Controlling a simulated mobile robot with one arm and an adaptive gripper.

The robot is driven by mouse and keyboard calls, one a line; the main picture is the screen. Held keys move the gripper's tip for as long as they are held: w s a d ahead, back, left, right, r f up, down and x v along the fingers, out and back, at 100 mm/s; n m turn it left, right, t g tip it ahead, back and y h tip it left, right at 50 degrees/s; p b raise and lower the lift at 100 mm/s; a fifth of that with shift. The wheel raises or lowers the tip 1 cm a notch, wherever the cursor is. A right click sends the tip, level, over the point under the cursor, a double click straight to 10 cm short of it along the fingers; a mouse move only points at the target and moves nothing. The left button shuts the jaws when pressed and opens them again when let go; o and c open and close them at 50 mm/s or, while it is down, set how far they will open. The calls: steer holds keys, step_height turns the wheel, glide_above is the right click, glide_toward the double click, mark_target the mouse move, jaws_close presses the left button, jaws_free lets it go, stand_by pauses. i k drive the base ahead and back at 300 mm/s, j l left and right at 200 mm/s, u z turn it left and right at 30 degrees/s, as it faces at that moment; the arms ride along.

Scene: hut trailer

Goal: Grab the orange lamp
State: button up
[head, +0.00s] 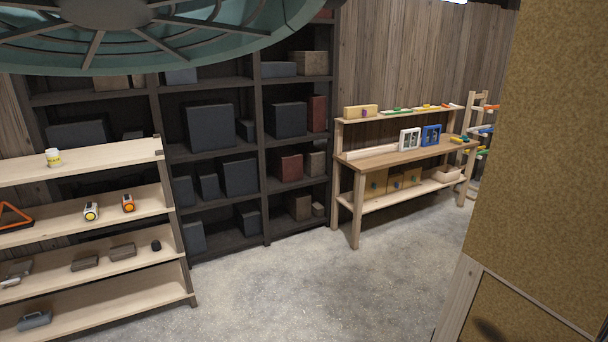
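A small orange lamp (128,203) stands on the second shelf from the top of the light wooden rack at the left. A similar yellow and white lamp (91,211) stands just to its left on the same shelf. The orange lamp looks upright, with a pale patch on its front. My gripper is not in view, so its distance from the lamp cannot be told.
The wooden rack (180,270) also holds an orange triangle (12,217), a white and yellow can (54,157) and brown blocks (122,251). Dark shelving (262,170) stands behind. A workbench (392,152) is at the right. A brown panel (545,150) fills the right edge. The concrete floor (300,285) is clear.

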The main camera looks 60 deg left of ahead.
mark_target(128, 205)
steer(key=j+u, duration=0.45)
steer(key=i+j+u, duration=0.2)
steer(key=u, duration=0.2)
steer(key=i+j+u, duration=0.15)
steer(key=j+u, duration=0.3)
steer(key=i+j+u, duration=0.2)
steer(key=u, duration=0.25)
steer(key=i+j+u, duration=0.15)
steer(key=i+u, duration=0.15)
steer(key=u, duration=0.15)
steer(key=i+j+u, duration=0.35)
steer(key=i, duration=1.05)
steer(key=i+l+u, duration=0.3)
steer(key=i, duration=1.1)
steer(key=j, duration=0.1)
